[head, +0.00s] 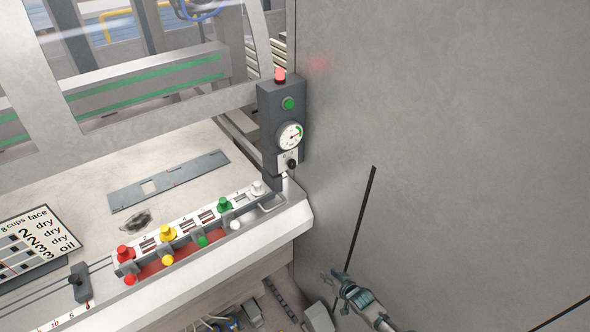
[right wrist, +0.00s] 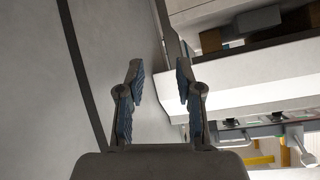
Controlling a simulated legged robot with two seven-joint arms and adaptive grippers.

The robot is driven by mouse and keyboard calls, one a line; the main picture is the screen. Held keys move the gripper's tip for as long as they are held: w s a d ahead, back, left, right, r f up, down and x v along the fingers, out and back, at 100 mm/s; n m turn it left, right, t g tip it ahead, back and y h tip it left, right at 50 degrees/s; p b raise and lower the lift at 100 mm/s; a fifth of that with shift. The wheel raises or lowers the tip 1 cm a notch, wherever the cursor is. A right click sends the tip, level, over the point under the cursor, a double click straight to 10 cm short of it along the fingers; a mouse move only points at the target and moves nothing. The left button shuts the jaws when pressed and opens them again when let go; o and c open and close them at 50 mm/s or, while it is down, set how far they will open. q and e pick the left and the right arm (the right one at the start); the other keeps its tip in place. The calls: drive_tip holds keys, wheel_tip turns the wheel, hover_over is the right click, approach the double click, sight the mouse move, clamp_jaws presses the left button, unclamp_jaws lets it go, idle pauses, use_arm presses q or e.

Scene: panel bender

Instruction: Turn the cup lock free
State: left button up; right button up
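A dark upright control box (head: 282,125) stands at the table's back right corner. It carries a red button, a green button, a round gauge (head: 290,136) and a small pale plate with a black knob (head: 292,164). No part is legibly marked as the cup lock, so I cannot tell whether this knob is it. A rack (head: 190,232) along the front edge holds red, yellow, green and white cups. My right gripper (head: 336,290) is low, beside the grey wall, well below and right of the box. The right wrist view shows its fingers (right wrist: 159,70) apart with nothing between them. My left gripper is out of view.
A grey panel wall (head: 450,110) fills the right side. A flat metal plate (head: 168,181) and a printed sign (head: 38,246) lie on the table (head: 95,175). A dark slider block (head: 80,284) sits at the front left. Cables hang below the table.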

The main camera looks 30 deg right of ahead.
drive_tip(key=w+d+r+m+t+p, duration=0.1)
drive_tip(key=w+r+t+p, duration=0.15)
drive_tip(key=r, duration=0.85)
drive_tip(key=w+d+r+t+p, duration=0.1)
drive_tip(key=w+r, duration=0.3)
drive_tip(key=r, duration=0.7)
drive_tip(key=t+y+p, duration=0.2)
drive_tip(key=t+p, duration=0.1)
approach(296, 165)
drive_tip(key=w+b, duration=0.1)
drive_tip(key=w, duration=0.1)
drive_tip(key=w+b, duration=0.1)
drive_tip(key=w, duration=0.2)
drive_tip(key=w+b, duration=0.1)
drive_tip(key=w, duration=0.2)
drive_tip(key=shift+a+f, duration=0.3)
drive_tip(key=shift+a, duration=0.1)
drive_tip(key=shift+w+r+b, duration=0.1)
drive_tip(key=shift+w+b, duration=0.3)
drive_tip(key=shift+w, duration=0.2)
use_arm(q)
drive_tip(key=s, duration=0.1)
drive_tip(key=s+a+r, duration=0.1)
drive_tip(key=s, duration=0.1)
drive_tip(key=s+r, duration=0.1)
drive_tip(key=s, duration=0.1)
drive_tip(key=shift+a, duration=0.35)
use_arm(e)
drive_tip(key=shift+w+r, duration=0.1)
drive_tip(key=shift+d, duration=0.1)
